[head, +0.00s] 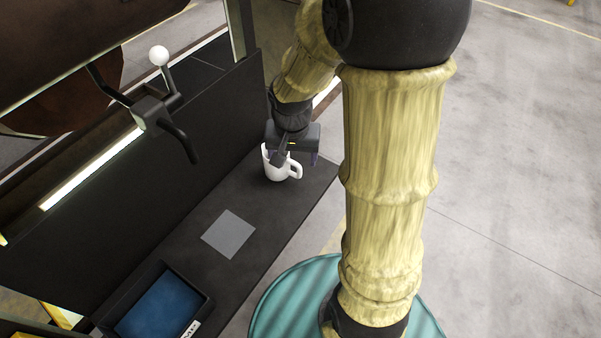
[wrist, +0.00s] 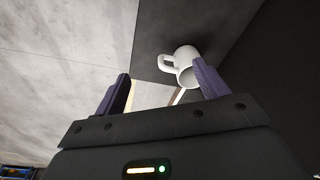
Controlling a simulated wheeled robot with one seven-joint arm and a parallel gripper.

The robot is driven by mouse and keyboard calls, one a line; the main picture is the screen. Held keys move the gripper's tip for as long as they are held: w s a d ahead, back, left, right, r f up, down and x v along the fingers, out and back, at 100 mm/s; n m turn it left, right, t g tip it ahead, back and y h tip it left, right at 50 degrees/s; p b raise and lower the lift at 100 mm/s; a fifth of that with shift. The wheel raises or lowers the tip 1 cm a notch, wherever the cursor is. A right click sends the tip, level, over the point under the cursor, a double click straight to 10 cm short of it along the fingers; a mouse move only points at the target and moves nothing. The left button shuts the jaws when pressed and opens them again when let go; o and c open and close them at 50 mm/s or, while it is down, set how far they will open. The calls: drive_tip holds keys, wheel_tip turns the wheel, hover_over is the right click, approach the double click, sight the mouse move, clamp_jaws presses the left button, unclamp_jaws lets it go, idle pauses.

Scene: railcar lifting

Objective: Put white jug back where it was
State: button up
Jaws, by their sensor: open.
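The white jug (head: 279,166) stands upright on the far part of the dark bench, its handle to the right in the head view. In the wrist view the white jug (wrist: 186,62) shows beyond the right finger, which overlaps its lower edge. My gripper (head: 297,160) is at the jug's top in the head view and partly covers it. I cannot tell whether a finger touches the jug.
A grey square (head: 229,234) lies flat on the dark bench (head: 268,229), nearer than the jug. A blue-bottomed tray (head: 205,305) is at the near end. A dark panel (head: 193,134) rises along the left. A lever with a white knob (head: 158,56) stands out above it.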

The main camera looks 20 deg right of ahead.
drive_tip(key=s+r+n+t, duration=0.1)
drive_tip(key=s+n, duration=0.4)
drive_tip(key=s, duration=0.2)
drive_tip(key=shift+s+a, duration=0.25)
drive_tip(key=shift+a, duration=0.1)
drive_tip(key=b+x, duration=0.2)
drive_tip(key=s+b+x, duration=0.1)
drive_tip(key=b, duration=0.1)
drive_tip(key=shift+w+a+f, duration=0.1)
drive_tip(key=shift+f, duration=0.4)
